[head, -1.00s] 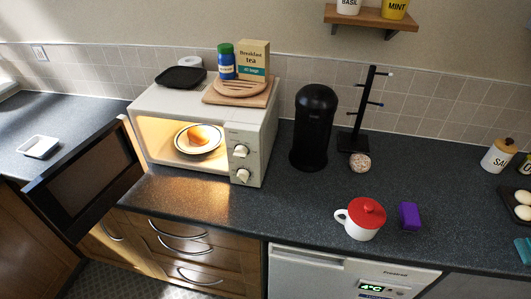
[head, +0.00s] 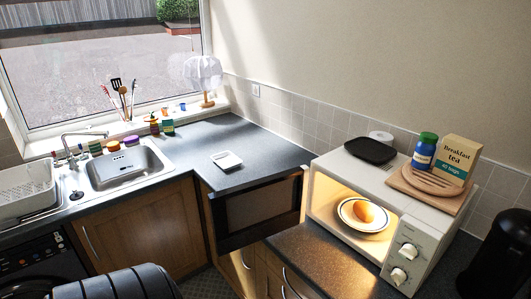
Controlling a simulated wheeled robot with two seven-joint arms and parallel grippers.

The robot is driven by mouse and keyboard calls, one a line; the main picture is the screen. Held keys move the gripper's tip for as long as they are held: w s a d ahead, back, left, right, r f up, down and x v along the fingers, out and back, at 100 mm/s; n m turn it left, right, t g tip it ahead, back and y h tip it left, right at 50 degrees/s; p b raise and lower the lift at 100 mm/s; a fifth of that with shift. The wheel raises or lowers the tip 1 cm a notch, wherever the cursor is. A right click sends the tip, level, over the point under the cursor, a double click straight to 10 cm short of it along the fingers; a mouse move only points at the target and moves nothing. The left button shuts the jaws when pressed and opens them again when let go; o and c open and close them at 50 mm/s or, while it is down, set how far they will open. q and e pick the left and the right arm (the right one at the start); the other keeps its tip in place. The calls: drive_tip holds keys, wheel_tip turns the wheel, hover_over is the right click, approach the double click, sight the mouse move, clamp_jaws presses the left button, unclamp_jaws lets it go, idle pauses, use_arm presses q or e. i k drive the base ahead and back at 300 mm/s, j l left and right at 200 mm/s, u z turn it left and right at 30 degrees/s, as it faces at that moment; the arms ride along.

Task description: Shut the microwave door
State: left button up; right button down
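The cream microwave (head: 416,236) stands on the dark worktop at the right of the head view. Its door (head: 257,211) is wide open, swung out to the left, with a dark window and black frame. The lit inside holds a plate (head: 347,214) with a round orange-brown food item (head: 365,212) on it. Two knobs are on the control panel at the right of the opening. Neither of my grippers is in view.
On the microwave are a black tray (head: 370,151), a blue jar with green lid (head: 424,152), a tea box (head: 457,161) and wooden boards (head: 432,183). A white dish (head: 228,161) sits behind the door. A black bin (head: 496,262) stands right; a sink (head: 125,165) is left.

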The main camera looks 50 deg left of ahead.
sight(242, 215)
drive_tip(key=j+z, duration=0.15)
drive_tip(key=j, duration=0.45)
drive_tip(key=i+j+z, duration=0.15)
drive_tip(key=j, duration=0.45)
drive_tip(key=j+z, duration=0.15)
drive_tip(key=j, duration=0.4)
drive_tip(key=k+j+z, duration=0.15)
drive_tip(key=j, duration=0.45)
drive_tip(key=j+z, duration=0.15)
drive_tip(key=j, duration=0.45)
drive_tip(key=k+j+z, duration=0.1)
drive_tip(key=j, duration=0.5)
drive_tip(key=k+j+z, duration=0.15)
drive_tip(key=j, duration=0.4)
